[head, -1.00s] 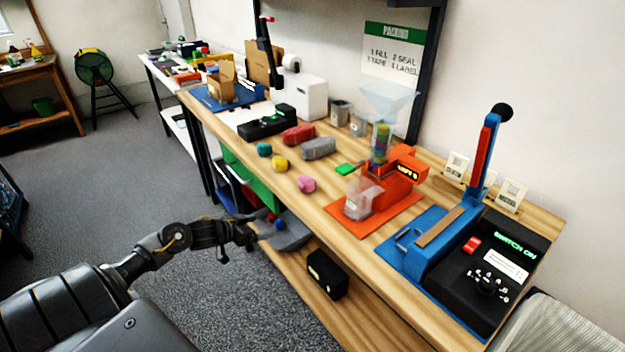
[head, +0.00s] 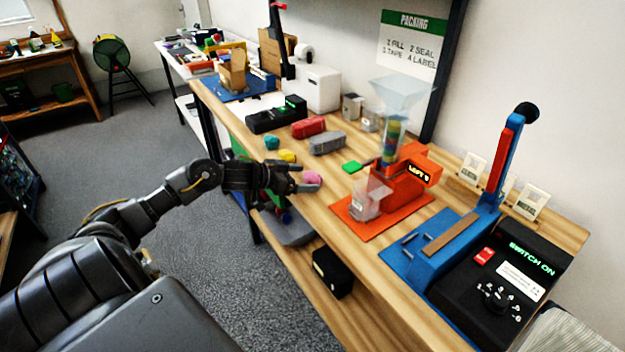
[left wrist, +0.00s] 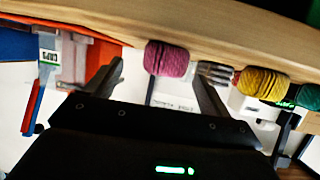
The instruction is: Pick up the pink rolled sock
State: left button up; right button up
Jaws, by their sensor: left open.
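The pink rolled sock (head: 312,178) lies on the wooden table near its front edge, partly hidden behind my gripper's fingers in the head view. My left gripper (head: 306,178) is open at the table's front edge, close beside the sock. In the left wrist view the pink sock (left wrist: 167,58) shows ahead, between the two spread fingers (left wrist: 155,78) of my gripper. I cannot tell whether either finger touches it. My right gripper is not in view.
A yellow roll (head: 287,156) and a teal roll (head: 272,143) lie behind the sock. A red pouch (head: 308,127) and a grey pouch (head: 327,143) are farther back. The orange machine (head: 405,180) stands to the right on the wooden table (head: 345,235).

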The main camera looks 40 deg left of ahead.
aim_at(316, 173)
pick_arm(q)
jog(key=shift+a+p+x, duration=0.15)
jog(key=shift+p+x, duration=0.05)
jog(key=shift+x, duration=1.25)
jog(key=shift+a+p+x, duration=0.1)
jog(key=shift+p+x, duration=0.1)
jog(key=shift+x, duration=1.2)
jog(key=shift+w, duration=0.1)
jog(key=c, duration=1.1)
jog(key=shift+o, duration=0.2)
jog(key=shift+r, duration=0.6)
jog(key=r, duration=0.2)
jog(key=shift+s+r, duration=0.2)
jog(key=shift+r, duration=0.05)
jog(key=s+d+r, duration=0.3)
jog(key=s+r, duration=0.6)
jog(key=s, duration=0.4)
jog(key=shift+s+r+b, duration=0.15)
jog(key=shift+b, duration=0.25)
